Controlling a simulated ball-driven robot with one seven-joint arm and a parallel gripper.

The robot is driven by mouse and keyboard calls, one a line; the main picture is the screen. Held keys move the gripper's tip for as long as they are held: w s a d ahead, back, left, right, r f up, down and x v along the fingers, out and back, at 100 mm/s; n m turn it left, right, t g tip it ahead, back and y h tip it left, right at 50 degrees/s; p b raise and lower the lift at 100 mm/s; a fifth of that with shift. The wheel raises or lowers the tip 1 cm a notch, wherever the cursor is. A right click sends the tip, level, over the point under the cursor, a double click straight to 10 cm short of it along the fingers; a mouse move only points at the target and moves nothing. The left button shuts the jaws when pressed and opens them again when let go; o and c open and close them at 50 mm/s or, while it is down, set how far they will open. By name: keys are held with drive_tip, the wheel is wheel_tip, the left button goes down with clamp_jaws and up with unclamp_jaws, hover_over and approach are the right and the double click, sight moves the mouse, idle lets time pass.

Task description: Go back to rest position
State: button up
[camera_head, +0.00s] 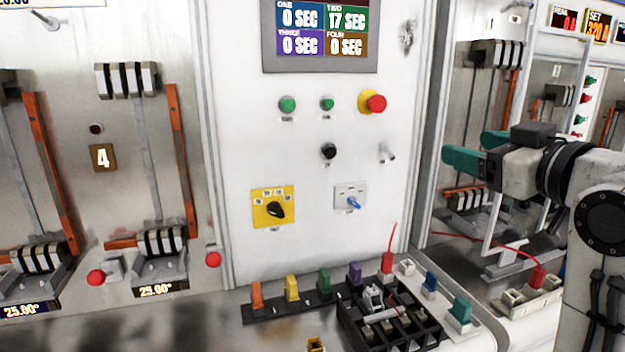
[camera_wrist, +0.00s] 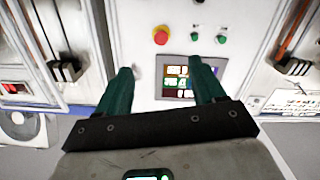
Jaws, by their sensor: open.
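My gripper (camera_head: 476,150) is at the right of the head view, on my arm, with its green fingers pointing left. In the wrist view the two green fingers (camera_wrist: 164,88) stand wide apart with nothing between them. The gripper is in the air in front of the panel and holds nothing. Between and beyond the fingers, the wrist view shows the timer display (camera_wrist: 189,80) and a red emergency button (camera_wrist: 161,36), both upside down. No rest position is marked in either view.
The white control panel (camera_head: 310,215) carries a timer display (camera_head: 320,30), an emergency button (camera_head: 376,103), a yellow rotary switch (camera_head: 273,208) and a blue-tipped switch (camera_head: 352,202). A black terminal tray (camera_head: 390,325) and coloured plugs sit on the bench below. A red lead (camera_head: 388,262) rises there.

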drive_tip(key=s+d+f+m+g+h, duration=0.1)
drive_tip(key=s+f+g, duration=0.15)
drive_tip(key=f, duration=0.85)
drive_tip(key=s+f+m+g+h, duration=0.15)
drive_tip(key=s+f, duration=0.25)
drive_tip(key=f, duration=0.8)
drive_tip(key=s+d+f+m+g, duration=0.1)
drive_tip(key=s+f+m+g, duration=0.15)
drive_tip(key=f, duration=0.85)
drive_tip(key=s+d+f+g+h, duration=0.1)
drive_tip(key=s+f+g, duration=0.3)
drive_tip(key=s+f, duration=0.6)
drive_tip(key=s+d+f+m+g+h, duration=0.1)
drive_tip(key=s+f+g, duration=0.4)
drive_tip(key=s+f, duration=0.6)
drive_tip(key=s, duration=0.8)
drive_tip(key=shift+s+m+h, duration=0.2)
drive_tip(key=shift+m+h, duration=0.1)
drive_tip(key=shift+h, duration=0.05)
drive_tip(key=shift+f, duration=0.1)
